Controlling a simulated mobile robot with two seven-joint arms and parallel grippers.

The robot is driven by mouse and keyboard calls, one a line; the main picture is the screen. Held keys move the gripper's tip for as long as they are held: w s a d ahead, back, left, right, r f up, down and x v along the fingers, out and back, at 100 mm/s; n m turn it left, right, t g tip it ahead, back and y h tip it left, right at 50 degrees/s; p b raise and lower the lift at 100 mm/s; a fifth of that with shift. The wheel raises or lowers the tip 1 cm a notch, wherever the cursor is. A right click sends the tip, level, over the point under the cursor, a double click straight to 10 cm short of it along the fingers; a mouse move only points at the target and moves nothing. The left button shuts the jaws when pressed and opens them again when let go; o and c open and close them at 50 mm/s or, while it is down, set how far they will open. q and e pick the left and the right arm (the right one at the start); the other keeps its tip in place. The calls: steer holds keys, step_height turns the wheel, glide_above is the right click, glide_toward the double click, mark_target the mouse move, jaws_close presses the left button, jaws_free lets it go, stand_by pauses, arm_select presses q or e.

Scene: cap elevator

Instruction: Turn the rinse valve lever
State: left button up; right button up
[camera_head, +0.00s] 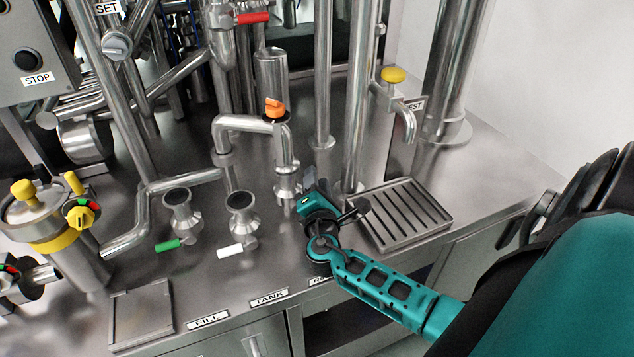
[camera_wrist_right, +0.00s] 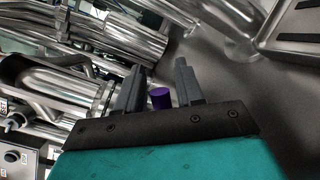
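The rinse valve lever, a short purple handle (camera_wrist_right: 160,98), shows in the right wrist view between the two grey fingers of my right gripper (camera_wrist_right: 158,85). The fingers stand apart, with the purple piece in the gap; I cannot tell whether either touches it. In the head view my right gripper (camera_head: 335,210) is low over the steel counter, by the third label from the left, which is partly covered. The hand hides the purple lever and most of its valve there. My left gripper is not in view.
Valves with a green lever (camera_head: 168,245) and a white lever (camera_head: 230,251) stand to the left. An orange-knobbed pipe (camera_head: 274,108) rises behind the hand. A slotted drain tray (camera_head: 405,240) lies close on the right, below a yellow-knobbed tap (camera_head: 393,75).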

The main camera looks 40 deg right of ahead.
jaws_close()
stand_by(0.3)
steer(key=shift+w+a+r+n+t+h, duration=0.1)
steer(key=shift+a+r+n+t+h, duration=0.15)
steer(key=shift+n, duration=0.5)
steer(key=shift+w+a+r+n+t+h, duration=0.15)
steer(key=shift+a+r+n, duration=0.2)
steer(key=shift+n, duration=0.4)
steer(key=shift+s, duration=0.1)
steer(key=shift+o, duration=0.8)
jaws_free()
steer(key=b+v, duration=0.1)
steer(key=v, duration=1.2)
steer(key=shift+d+r, duration=0.15)
